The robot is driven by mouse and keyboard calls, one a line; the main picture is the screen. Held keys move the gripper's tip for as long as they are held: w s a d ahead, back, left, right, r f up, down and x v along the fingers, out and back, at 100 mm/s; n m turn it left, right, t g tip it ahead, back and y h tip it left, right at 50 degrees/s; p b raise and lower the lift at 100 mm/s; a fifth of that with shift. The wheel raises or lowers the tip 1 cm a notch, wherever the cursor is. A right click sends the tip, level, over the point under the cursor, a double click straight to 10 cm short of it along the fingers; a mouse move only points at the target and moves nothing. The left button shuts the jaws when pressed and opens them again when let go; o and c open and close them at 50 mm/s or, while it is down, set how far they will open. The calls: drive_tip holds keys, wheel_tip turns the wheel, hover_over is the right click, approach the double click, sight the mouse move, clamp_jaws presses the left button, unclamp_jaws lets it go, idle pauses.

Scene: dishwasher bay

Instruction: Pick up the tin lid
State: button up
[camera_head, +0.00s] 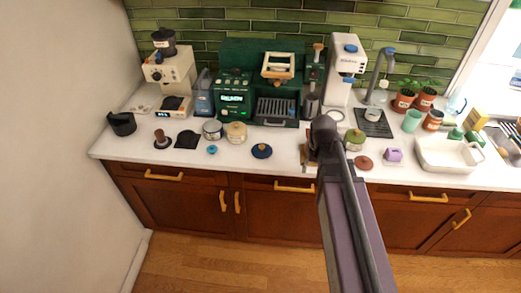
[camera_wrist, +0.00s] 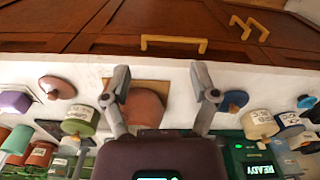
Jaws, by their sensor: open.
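Two round lid-like discs lie flat on the white counter; I cannot tell which is the tin lid. One is dark blue (camera_head: 262,151) with a small knob; it also shows in the wrist view (camera_wrist: 236,99), right of my fingers. The other is terracotta (camera_head: 363,163), and in the wrist view it lies (camera_wrist: 60,88) left of my fingers. My gripper (camera_wrist: 162,80) is open and empty above the counter's front part. A brown round thing (camera_wrist: 145,108) on a wooden board shows between its fingers, partly hidden by my gripper.
Tins stand behind: a green tin (camera_head: 354,141), a cream tin (camera_head: 236,133) and a blue-and-white tin (camera_head: 212,130). A purple block (camera_head: 394,155) and a white basin (camera_head: 450,157) are at right. A small blue knob (camera_head: 212,150) lies at left. Coffee machines line the back.

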drive_tip(key=w+a+r+n+p, duration=0.2)
drive_tip(key=w+a+r, duration=0.1)
drive_tip(key=w+a, duration=0.75)
drive_tip(key=r+n+p, duration=0.1)
drive_tip(key=p, duration=0.1)
hover_over(262, 146)
drive_tip(key=shift+a, duration=0.1)
drive_tip(key=shift+f+b, duration=0.1)
drive_tip(key=shift+b, duration=0.3)
wheel_tip(262, 146, down, 8)
drive_tip(key=b, duration=0.8)
drive_tip(key=shift+f, duration=0.2)
drive_tip(key=shift+f+b, duration=2.6)
drive_tip(key=shift+b, duration=0.2)
drive_tip(key=c, duration=1)
